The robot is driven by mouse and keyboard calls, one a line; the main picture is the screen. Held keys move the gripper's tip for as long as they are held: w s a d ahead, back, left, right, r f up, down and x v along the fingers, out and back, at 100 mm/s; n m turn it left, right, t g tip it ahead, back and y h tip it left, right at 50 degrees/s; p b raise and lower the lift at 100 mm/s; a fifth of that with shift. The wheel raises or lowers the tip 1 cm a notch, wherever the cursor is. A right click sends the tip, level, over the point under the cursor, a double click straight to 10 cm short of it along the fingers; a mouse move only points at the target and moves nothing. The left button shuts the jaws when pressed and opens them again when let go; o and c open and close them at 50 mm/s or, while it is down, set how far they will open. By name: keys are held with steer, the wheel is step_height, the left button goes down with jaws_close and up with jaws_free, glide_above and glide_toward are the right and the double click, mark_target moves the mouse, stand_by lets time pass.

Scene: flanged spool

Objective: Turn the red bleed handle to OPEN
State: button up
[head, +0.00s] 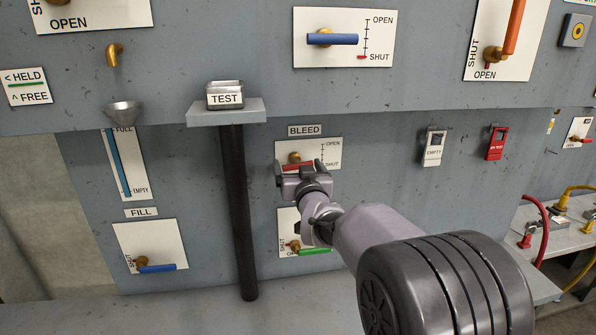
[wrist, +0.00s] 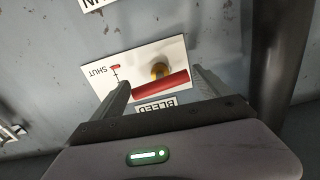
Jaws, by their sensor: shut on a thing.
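The red bleed handle (head: 299,167) sits on a white plate (head: 322,150) under the BLEED label, in front of a brass hub. The plate's scale reads OPEN at the top and SHUT below it. My gripper (head: 301,172) is at the handle and covers part of it. In the wrist view, which is upside down, the handle (wrist: 160,86) lies nearly sideways between the two fingers of my gripper (wrist: 163,90), one at each end. The SHUT end of the scale, with a red mark, shows beside the left finger. My gripper is shut on the handle.
A dark post (head: 238,210) carrying the TEST shelf (head: 227,112) stands left of the gripper. A green handle (head: 314,251) lies just below my arm. A blue handle (head: 333,39) is above. Red and white tags (head: 496,143) hang at right.

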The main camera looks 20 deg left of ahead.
steer(key=n+b, duration=0.3)
steer(key=shift+f+n, duration=0.15)
steer(key=shift+n, duration=0.15)
steer(key=n+b, duration=0.2)
steer(key=n, duration=0.2)
steer(key=shift+b, duration=0.3)
steer(key=n+b, duration=0.1)
steer(key=n, duration=0.8)
steer(key=shift+r+n, duration=0.2)
steer(key=shift+n, duration=0.1)
steer(key=n, duration=0.9)
steer(key=n+p, duration=0.1)
steer(key=n, duration=0.3)
steer(key=shift+n+p, duration=0.65)
steer(key=shift+n, duration=1.85)
